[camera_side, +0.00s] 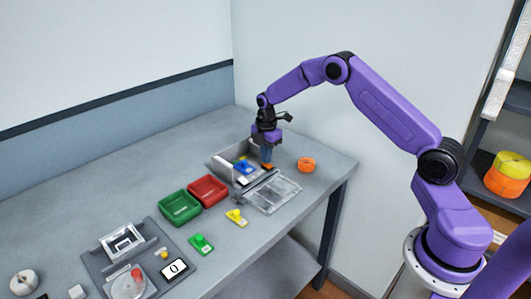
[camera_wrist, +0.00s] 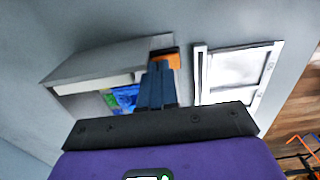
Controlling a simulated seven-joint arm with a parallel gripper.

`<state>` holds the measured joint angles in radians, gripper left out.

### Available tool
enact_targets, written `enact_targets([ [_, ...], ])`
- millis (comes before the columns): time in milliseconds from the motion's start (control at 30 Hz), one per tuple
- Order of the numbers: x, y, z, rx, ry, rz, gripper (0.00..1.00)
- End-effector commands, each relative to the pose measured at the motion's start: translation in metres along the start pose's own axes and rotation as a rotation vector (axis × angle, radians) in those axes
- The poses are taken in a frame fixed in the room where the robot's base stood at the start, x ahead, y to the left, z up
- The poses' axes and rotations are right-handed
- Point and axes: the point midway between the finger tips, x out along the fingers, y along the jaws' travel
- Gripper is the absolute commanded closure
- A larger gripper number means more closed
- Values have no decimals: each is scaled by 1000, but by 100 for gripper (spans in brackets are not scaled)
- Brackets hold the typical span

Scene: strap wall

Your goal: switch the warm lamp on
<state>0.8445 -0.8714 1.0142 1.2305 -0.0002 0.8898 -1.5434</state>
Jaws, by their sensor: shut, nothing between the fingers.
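I cannot pick out a warm lamp for certain. A grey panel (camera_side: 104,262) at the front left carries a white square frame (camera_side: 122,242), a round clear part with a red piece (camera_side: 135,272), a small yellow piece (camera_side: 163,253) and a white display reading 0 (camera_side: 174,269). My gripper (camera_side: 267,165) is far from it, pointing down at the right side of an open grey box (camera_side: 222,165). Its fingers are shut and empty, with orange at the tips (camera_wrist: 163,58). I cannot tell whether they touch the box.
The box holds a blue item (camera_side: 244,167). A clear-windowed frame (camera_side: 273,194) lies beside it. Green (camera_side: 180,208) and red (camera_side: 208,190) trays stand to its left. Yellow (camera_side: 236,217) and green (camera_side: 201,244) pieces lie in front. An orange round object (camera_side: 306,165) sits right.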

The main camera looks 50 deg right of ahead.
Motion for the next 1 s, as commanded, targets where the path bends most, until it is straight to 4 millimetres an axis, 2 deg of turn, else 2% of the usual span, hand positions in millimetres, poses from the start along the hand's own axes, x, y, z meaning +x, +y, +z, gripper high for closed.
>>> enact_targets([
  [300,-4,-11,0,1,0,0,100],
  [733,-6,-12,0,0,0,0,100],
  [867,-18,-13,0,-1,0,3,100],
  [1000,-41,-16,0,1,0,4,100],
])
